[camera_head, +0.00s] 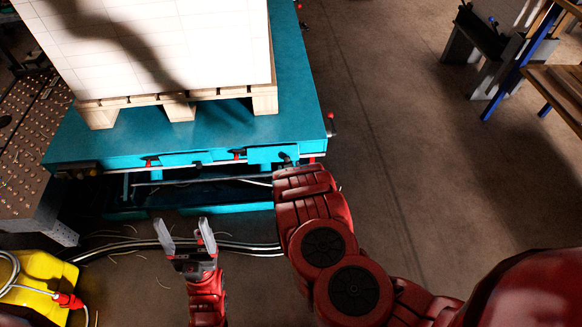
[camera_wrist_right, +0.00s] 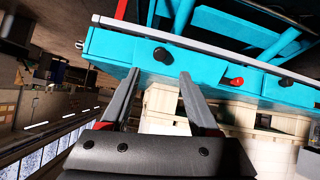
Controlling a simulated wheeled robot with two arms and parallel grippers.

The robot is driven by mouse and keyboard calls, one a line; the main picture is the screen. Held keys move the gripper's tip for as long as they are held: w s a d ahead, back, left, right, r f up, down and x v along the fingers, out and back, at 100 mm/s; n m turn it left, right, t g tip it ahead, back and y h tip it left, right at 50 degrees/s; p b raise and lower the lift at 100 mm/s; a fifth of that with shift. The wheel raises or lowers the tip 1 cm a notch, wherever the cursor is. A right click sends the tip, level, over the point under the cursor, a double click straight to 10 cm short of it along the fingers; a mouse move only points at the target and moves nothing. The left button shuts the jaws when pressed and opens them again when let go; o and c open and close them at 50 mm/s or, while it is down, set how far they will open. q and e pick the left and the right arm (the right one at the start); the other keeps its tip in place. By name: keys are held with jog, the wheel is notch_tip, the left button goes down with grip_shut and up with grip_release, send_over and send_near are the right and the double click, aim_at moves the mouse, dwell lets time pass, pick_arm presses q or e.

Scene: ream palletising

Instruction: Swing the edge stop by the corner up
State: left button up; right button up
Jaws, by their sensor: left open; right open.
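The edge stop by the corner (camera_head: 268,154) is a teal plate on the front edge of the teal lift table (camera_head: 300,100), with a black knob (camera_head: 285,158). It does not stand above the tabletop. In the right wrist view the stop (camera_wrist_right: 118,48) and its black knob (camera_wrist_right: 162,54) lie just past my right gripper (camera_wrist_right: 158,76). That gripper is open and empty, its fingertips either side of the knob's line; I cannot tell if they touch the plate. In the head view my right arm hides it. My left gripper (camera_head: 187,232) is open and empty, low in front of the table.
A second edge stop (camera_head: 182,160) with a black knob sits further left. A wooden pallet (camera_head: 180,112) bears a tall white stack (camera_head: 150,45). A yellow case (camera_head: 40,280) and cables lie at lower left.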

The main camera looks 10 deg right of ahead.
jog(key=p+v, duration=0.7)
jog(key=v, duration=0.1)
jog(key=shift+s+r, duration=0.2)
jog(key=shift+s, duration=0.05)
jog(key=shift+c, duration=0.3)
